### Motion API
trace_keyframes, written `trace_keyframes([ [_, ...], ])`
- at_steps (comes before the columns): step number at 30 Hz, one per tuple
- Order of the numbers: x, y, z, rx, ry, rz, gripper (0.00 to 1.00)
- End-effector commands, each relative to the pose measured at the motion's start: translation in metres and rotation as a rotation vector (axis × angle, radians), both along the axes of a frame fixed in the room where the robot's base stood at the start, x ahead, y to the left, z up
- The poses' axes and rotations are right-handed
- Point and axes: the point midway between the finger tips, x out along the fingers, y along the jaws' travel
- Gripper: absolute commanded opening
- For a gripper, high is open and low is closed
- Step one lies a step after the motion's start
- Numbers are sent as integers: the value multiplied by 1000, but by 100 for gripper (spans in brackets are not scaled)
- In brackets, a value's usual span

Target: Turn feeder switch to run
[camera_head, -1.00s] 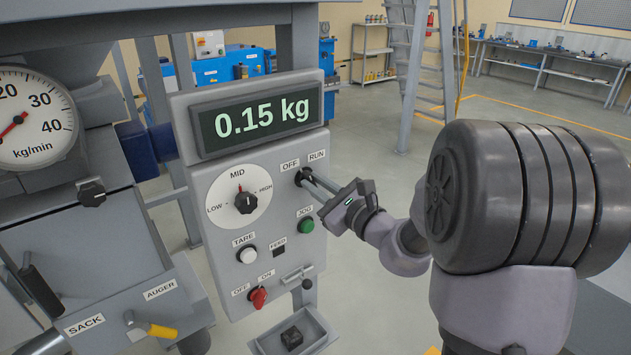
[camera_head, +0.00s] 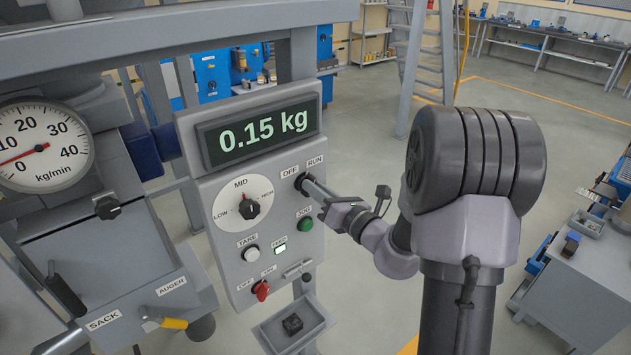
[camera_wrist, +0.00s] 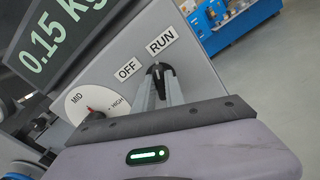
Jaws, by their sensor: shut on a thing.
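The feeder switch (camera_head: 299,181) is a small dark knob at the upper right of the grey control panel, below the OFF and RUN labels. In the wrist view the black knob (camera_wrist: 158,71) sits between my two fingertips, under the labels. My gripper (camera_head: 305,184) is shut on it, reaching in from the right; it also shows in the wrist view (camera_wrist: 160,76). The fingers partly hide the knob, so its exact pointing is hard to tell. The FEED lamp (camera_head: 281,249) on the panel is lit pale green.
The display (camera_head: 262,132) reads 0.15 kg. Below are the LOW-MID-HIGH dial (camera_head: 250,208), white TARE button (camera_head: 252,254), green JOG button (camera_head: 305,224) and red OFF-ON switch (camera_head: 261,290). A small tray (camera_head: 268,340) is under the panel. A workbench (camera_head: 590,275) stands at right.

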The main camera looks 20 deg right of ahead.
Motion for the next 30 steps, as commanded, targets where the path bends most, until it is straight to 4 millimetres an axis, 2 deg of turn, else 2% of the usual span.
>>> trace_keyframes([
  [9,0,-1,0,89,23,0,0],
  [24,0,-1,0,104,27,0,0],
  [25,0,-1,0,104,27,0,21],
  [27,0,-1,0,104,27,0,34],
  [30,0,-1,0,103,28,0,36],
])
